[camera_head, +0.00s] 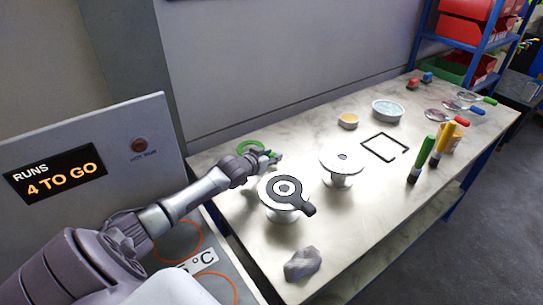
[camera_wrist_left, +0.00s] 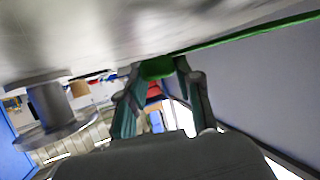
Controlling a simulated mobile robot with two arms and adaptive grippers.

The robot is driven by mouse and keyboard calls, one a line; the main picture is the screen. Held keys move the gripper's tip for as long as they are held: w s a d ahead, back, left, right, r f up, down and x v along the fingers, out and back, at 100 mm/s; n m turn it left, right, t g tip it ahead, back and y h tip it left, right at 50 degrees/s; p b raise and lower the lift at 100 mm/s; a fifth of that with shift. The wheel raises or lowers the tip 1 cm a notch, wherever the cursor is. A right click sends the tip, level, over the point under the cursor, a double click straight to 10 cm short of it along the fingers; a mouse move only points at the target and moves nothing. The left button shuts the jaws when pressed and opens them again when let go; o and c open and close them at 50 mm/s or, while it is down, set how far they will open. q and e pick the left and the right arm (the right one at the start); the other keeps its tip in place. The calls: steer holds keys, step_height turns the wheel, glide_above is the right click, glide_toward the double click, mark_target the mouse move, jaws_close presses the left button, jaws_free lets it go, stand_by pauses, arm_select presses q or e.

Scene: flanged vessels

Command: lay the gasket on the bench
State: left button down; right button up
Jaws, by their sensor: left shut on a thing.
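The green ring gasket (camera_head: 250,146) is at the left end of the bench (camera_head: 222,168), near its back edge. My left gripper (camera_head: 270,156) is shut on the gasket's side. In the left wrist view a green part of the gasket (camera_wrist_left: 157,68) sits between the two fingers (camera_wrist_left: 158,80), close to the pale bench surface. I cannot tell whether the gasket touches the bench. A dark grey tabbed gasket (camera_head: 300,201) lies on the nearer white flanged vessel (camera_head: 270,203), just right of my left gripper. My right gripper is not in view.
A second flanged vessel (camera_head: 341,163) stands to the right. A grey crumpled lump (camera_head: 302,263) lies at the front. A panel (camera_head: 90,165) stands left.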

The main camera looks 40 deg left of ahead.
arm_select(q)
steer(key=shift+f, duration=0.6)
steer(key=c, duration=0.8)
jaws_free()
steer(key=shift+o, duration=0.2)
steer(key=shift+r, duration=0.65)
steer(key=v, duration=1.2)
steer(key=shift+r, duration=0.1)
